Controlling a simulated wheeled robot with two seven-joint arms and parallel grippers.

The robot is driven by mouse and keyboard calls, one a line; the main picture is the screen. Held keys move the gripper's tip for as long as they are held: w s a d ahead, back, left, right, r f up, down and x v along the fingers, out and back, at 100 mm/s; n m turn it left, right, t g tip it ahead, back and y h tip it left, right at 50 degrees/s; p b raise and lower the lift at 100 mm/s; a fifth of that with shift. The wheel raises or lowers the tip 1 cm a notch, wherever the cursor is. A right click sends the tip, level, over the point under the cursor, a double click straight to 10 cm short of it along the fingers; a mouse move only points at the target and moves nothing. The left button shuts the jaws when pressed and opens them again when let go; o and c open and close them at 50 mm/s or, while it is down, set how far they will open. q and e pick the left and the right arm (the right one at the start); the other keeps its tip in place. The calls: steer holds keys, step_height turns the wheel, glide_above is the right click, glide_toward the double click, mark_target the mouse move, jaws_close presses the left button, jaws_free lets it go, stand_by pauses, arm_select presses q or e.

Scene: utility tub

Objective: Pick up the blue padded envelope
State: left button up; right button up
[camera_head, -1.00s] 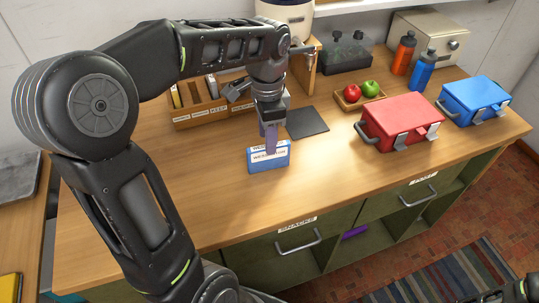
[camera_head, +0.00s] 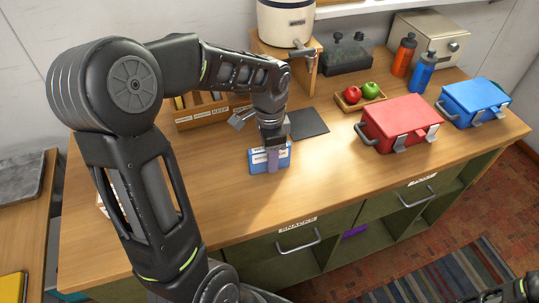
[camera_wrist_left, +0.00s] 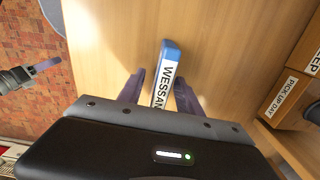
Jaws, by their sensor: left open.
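The blue padded envelope (camera_head: 284,157) stands upright on the wooden counter, with a white lettered label on its side. In the left wrist view the two purple fingers of the left gripper (camera_wrist_left: 160,92) are open, one on each side of the envelope; contact cannot be told. My right gripper (camera_wrist_left: 45,66) shows at the left edge of that view, away from the counter; its jaw opening is unclear.
A red case (camera_head: 398,118), a blue case (camera_head: 476,98) and a fruit tray (camera_head: 352,104) stand farther right. The counter in front is clear.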

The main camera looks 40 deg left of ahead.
arm_select(q)
steer(key=shift+f, duration=0.45)
jaws_close()
stand_by(0.5)
